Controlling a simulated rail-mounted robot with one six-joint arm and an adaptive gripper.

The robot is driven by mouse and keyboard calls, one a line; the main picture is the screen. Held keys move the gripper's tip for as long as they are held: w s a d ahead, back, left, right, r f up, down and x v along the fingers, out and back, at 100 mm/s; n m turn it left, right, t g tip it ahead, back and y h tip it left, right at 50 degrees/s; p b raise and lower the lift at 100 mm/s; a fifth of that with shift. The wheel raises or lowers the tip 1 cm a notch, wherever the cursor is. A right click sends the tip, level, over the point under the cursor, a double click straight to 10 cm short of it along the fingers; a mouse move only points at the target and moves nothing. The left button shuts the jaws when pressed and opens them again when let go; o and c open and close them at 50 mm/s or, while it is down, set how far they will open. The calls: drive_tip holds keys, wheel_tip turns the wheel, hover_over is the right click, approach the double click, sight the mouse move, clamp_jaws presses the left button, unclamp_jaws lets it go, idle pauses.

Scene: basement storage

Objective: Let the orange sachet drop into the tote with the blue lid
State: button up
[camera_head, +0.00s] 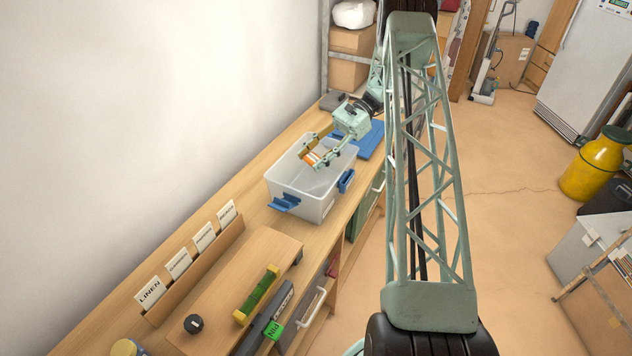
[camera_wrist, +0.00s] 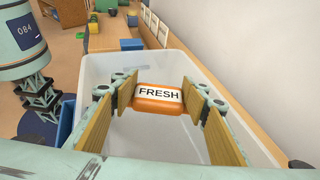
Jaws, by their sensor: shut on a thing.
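The orange sachet (camera_wrist: 158,108), with a white label reading FRESH, is held between the two wooden-faced fingers of my gripper (camera_wrist: 160,98). In the head view the sachet (camera_head: 316,157) shows at the fingertips of my gripper (camera_head: 313,155). My gripper is shut on it over the open tote (camera_head: 287,187). The tote is clear-white plastic with blue latch handles, and its walls surround the sachet in the wrist view (camera_wrist: 87,74). The blue lid (camera_head: 370,140) lies flat on the bench behind the tote, partly hidden by my arm. I cannot tell the exact height of the sachet above the tote floor.
In front of the tote, a wooden board (camera_head: 240,285) carries a green block in a yellow-ended holder (camera_head: 257,296) and a black knob (camera_head: 194,323). Label cards (camera_head: 179,262) stand in a rack along the wall. Cardboard boxes (camera_head: 350,60) stand at the bench's far end.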

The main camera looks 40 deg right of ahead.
idle(0.4)
drive_tip(key=o, duration=0.9)
drive_tip(key=shift+d, duration=0.15)
drive_tip(key=shift+v, duration=5.85)
